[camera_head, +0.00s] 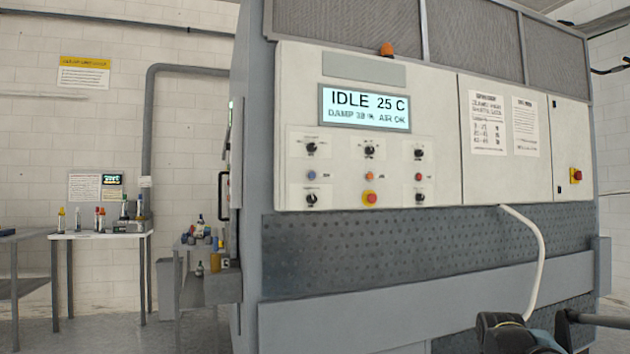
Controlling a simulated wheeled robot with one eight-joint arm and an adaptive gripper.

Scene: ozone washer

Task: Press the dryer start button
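The large grey machine (250,200) has a light control panel (430,90) on its front. Its display (365,108) reads "IDLE 25 C", with a damp reading and "AIR OK" below. Under it are a blue button (311,175), an orange button (369,179) and a red button (418,177) in one row. Their labels are too small to read, so I cannot tell which one is the dryer start button. Dark parts that look like my arm show at the bottom right, well below the panel. No gripper fingers show.
Several black knobs and a red emergency stop (370,198) surround the buttons. Another red-yellow switch (575,175) is at the right. A white hose (535,250) hangs from the panel's lower edge. A white table (100,236) with bottles stands at the left.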

